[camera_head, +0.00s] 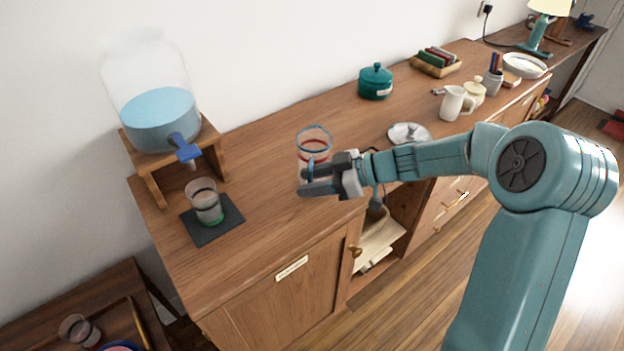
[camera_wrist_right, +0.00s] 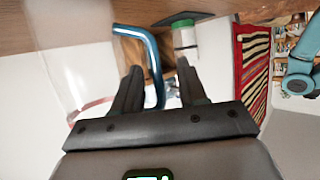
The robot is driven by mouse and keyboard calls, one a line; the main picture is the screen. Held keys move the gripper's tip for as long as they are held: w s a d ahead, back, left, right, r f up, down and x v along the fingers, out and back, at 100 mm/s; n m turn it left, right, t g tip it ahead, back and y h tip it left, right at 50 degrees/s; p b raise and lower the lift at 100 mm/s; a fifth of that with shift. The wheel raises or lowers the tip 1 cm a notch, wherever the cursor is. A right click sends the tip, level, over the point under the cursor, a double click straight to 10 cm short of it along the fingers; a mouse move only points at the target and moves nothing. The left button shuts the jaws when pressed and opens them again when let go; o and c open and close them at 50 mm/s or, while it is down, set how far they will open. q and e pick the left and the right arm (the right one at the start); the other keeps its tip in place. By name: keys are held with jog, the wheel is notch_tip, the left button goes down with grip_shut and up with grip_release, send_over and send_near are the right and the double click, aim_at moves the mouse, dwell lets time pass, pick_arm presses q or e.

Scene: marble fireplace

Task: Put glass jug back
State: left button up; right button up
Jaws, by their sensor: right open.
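The glass jug (camera_head: 314,142) is clear, with a blue rim, a red band and a blue handle. It stands upright on the wooden sideboard, partly hidden behind my right gripper (camera_head: 305,181). In the right wrist view, the blue handle (camera_wrist_right: 155,62) lies between the open fingers of my right gripper (camera_wrist_right: 159,67), nearer the left finger. The clear jug body (camera_wrist_right: 82,55) is to the left of it. I cannot tell whether a finger touches the handle. My left gripper is not in view.
A drink dispenser (camera_head: 160,118) stands on a wooden stand at left, with a tumbler (camera_head: 205,203) on a dark mat (camera_head: 229,220) below its tap. A silver lid (camera_head: 408,133), teal pot (camera_head: 375,82) and white pitcher (camera_head: 453,104) stand further right. Sideboard between mat and jug is clear.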

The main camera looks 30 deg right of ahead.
jog(key=b+v, duration=0.1)
jog(key=v, duration=1.1)
